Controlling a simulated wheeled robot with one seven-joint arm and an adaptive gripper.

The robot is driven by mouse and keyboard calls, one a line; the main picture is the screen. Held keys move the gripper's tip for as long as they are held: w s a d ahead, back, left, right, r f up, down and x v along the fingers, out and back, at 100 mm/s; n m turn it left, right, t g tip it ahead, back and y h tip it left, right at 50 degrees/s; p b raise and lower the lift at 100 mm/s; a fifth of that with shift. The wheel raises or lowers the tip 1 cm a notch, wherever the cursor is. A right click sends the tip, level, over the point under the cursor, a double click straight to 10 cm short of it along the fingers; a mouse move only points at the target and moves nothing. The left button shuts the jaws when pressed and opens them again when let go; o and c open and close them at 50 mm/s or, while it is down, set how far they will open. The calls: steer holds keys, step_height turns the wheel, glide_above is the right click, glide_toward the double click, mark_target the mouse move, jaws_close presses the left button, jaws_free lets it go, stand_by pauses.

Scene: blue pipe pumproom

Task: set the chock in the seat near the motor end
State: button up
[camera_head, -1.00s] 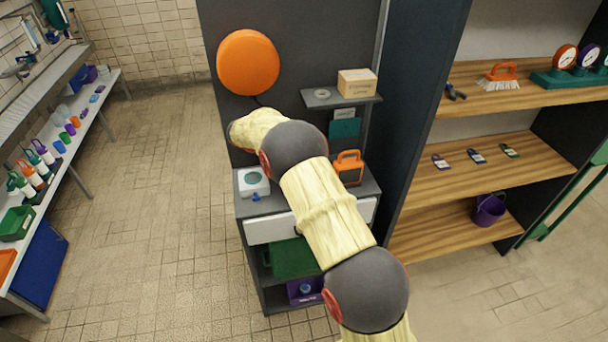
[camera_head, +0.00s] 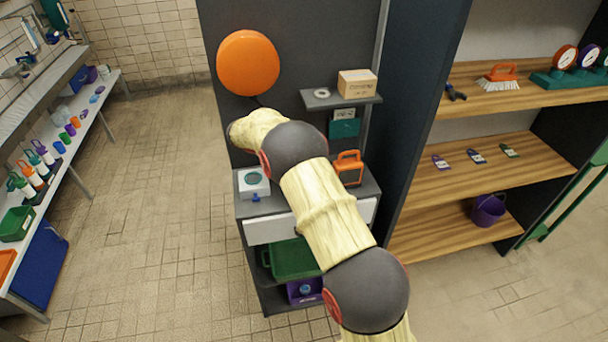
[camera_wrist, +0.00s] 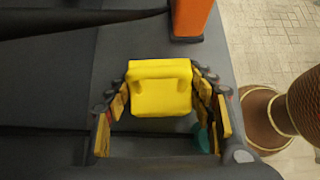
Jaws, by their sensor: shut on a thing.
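The yellow chock (camera_wrist: 160,92) is a blocky piece with a raised rim, seen from above in the wrist view. My gripper (camera_wrist: 160,84) is shut on it, with a padded finger on its left and right sides. Dark grey surface lies around and below it; I cannot tell whether the chock touches it. In the head view my arm hides the gripper and the chock. I cannot make out the seat or the motor in either view.
An orange block (camera_wrist: 190,18) stands just beyond the chock in the wrist view. In the head view, the grey cabinet top holds a white box (camera_head: 252,183) and an orange-handled item (camera_head: 348,168). A small shelf (camera_head: 340,99) with a cardboard box (camera_head: 357,83) juts out above.

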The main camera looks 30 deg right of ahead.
steer(key=shift+r, duration=0.5)
step_height(320, 180, up, 2)
steer(key=shift+r+p, duration=0.1)
steer(key=shift+p, duration=0.55)
steer(key=s+a+r+p, duration=0.3)
steer(key=s+a+r, duration=0.1)
steer(key=s+r, duration=0.6)
steer(key=s, duration=0.3)
steer(key=shift+s, duration=0.15)
